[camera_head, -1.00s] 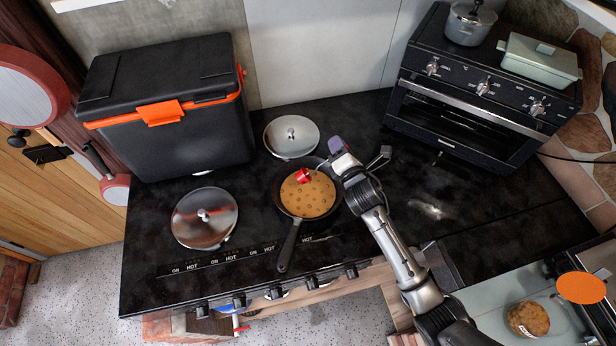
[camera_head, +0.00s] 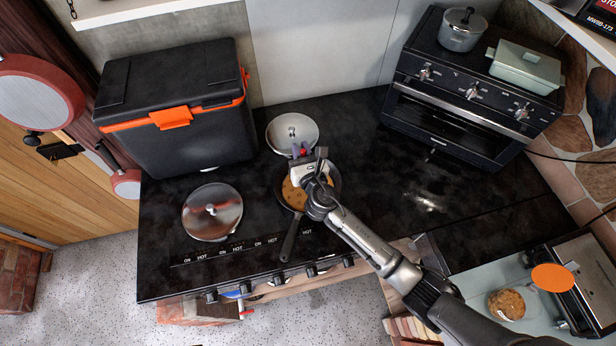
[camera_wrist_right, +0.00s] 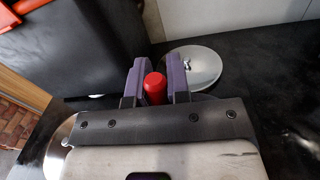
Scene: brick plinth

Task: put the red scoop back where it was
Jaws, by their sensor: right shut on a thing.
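My right gripper (camera_head: 301,153) is over the far part of the frying pan (camera_head: 289,228), with its purple fingers towards the back wall. In the right wrist view the fingers (camera_wrist_right: 155,84) are shut on the red scoop (camera_wrist_right: 155,90), which shows as a red rounded end between them. In the head view only a bit of red shows at the fingers, and the gripper hides most of the scoop. The pan holds a brown food (camera_head: 292,196), partly covered by my wrist. I cannot tell whether the scoop touches the pan. My left gripper is not in view.
A silver lid (camera_head: 283,122) lies just behind the pan and another lid (camera_head: 212,212) lies to its left. A black cooler box (camera_head: 185,140) stands at the back left, a black oven (camera_head: 455,125) at the back right. The worktop right of the pan is clear.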

